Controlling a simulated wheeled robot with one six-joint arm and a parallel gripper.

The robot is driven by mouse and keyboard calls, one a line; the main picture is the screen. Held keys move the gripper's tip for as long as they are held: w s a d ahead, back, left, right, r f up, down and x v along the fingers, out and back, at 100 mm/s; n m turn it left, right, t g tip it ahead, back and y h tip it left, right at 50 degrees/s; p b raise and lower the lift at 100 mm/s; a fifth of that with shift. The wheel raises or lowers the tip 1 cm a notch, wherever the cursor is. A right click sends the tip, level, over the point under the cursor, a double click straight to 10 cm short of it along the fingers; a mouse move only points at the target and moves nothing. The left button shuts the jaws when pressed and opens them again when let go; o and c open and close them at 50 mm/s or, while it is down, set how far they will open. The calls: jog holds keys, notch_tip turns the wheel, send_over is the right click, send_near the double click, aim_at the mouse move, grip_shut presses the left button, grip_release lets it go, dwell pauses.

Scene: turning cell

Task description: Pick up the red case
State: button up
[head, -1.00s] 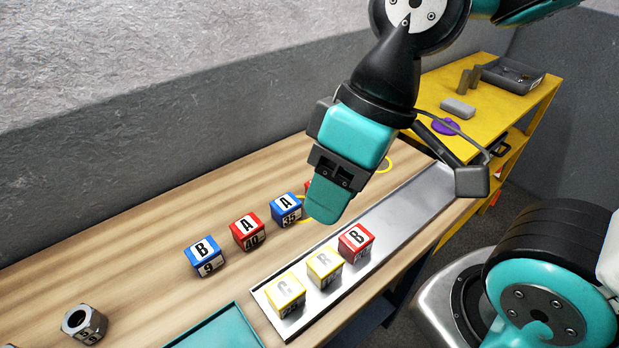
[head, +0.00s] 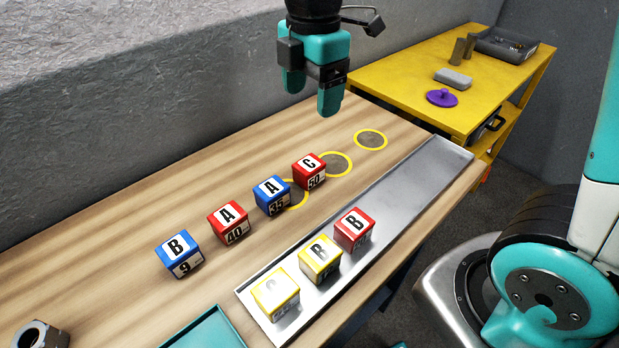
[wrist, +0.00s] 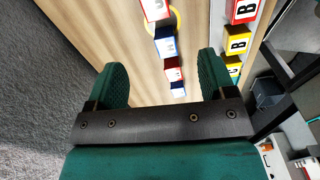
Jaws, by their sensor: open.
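Three red cube-shaped cases are in the head view. The red case marked C 50 (head: 309,172) stands at the right end of a row on the wooden bench. The red case marked A 40 (head: 229,223) stands in the same row, and the red case marked B (head: 354,230) stands on the metal strip. My gripper (head: 312,96) points down above the bench, open and empty, behind and above the C case. In the wrist view the C case (wrist: 155,10) is at the top edge, beyond the open fingers (wrist: 163,74).
Blue cases marked A 35 (head: 272,195) and B 9 (head: 179,254) share the row, close to the red ones. Two yellow cases (head: 320,258) stand on the metal strip (head: 400,190). A yellow ring (head: 370,140) marks clear bench at the right. A rough grey wall stands behind.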

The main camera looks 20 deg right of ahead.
aim_at(309, 163)
jog(key=shift+n, duration=0.5)
jog(key=f, duration=1.2)
jog(key=w+f, duration=0.1)
jog(key=f, duration=0.5)
jog(key=shift+p, duration=0.4)
jog(key=shift+c, duration=0.2)
jog(key=c, duration=1)
